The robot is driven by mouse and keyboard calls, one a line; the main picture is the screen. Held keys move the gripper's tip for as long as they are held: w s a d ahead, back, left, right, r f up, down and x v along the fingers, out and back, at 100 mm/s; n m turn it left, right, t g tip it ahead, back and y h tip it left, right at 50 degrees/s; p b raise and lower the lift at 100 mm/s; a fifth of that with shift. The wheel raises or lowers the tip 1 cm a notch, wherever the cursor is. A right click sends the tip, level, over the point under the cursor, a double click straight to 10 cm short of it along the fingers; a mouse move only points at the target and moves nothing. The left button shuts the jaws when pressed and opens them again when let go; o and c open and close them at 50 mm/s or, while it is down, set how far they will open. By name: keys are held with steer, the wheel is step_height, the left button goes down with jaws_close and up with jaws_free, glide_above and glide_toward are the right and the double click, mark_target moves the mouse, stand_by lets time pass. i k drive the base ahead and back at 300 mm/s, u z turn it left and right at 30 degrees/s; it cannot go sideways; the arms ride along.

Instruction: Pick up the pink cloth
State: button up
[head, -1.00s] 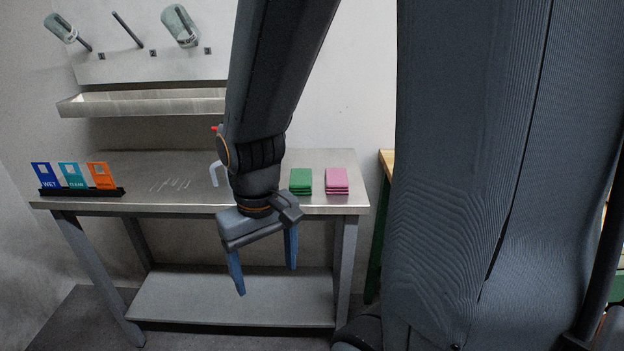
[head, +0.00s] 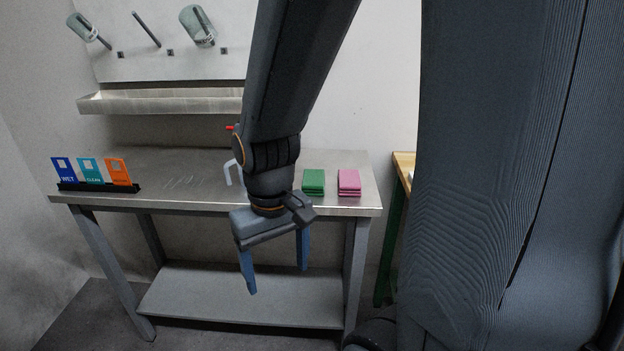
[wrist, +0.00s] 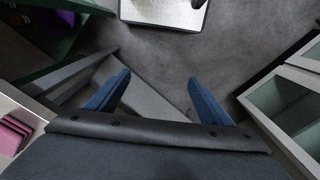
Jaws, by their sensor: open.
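The pink cloth (head: 349,182) is a folded stack lying near the right end of the steel table (head: 200,196). It also shows at the left edge of the wrist view (wrist: 12,136). My gripper (head: 276,280) is open and empty, with its blue fingers pointing down. In the head view it appears in front of the table, lower than the tabletop and to the left of the cloth. In the wrist view the fingers (wrist: 155,95) stand apart with only lower shelf and floor behind them.
A folded green cloth (head: 313,182) lies just left of the pink one. A rack with blue, teal and orange cards (head: 97,187) stands at the table's left end. A trough (head: 160,102) and pegs with glassware (head: 197,27) are on the wall. A wooden-topped bench (head: 404,165) stands right.

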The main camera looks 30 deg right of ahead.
mark_target(349, 182)
steer(key=k, duration=0.5)
steer(key=u, duration=1.2)
steer(key=i, duration=1)
steer(key=z, duration=1.95)
steer(key=i, duration=0.5)
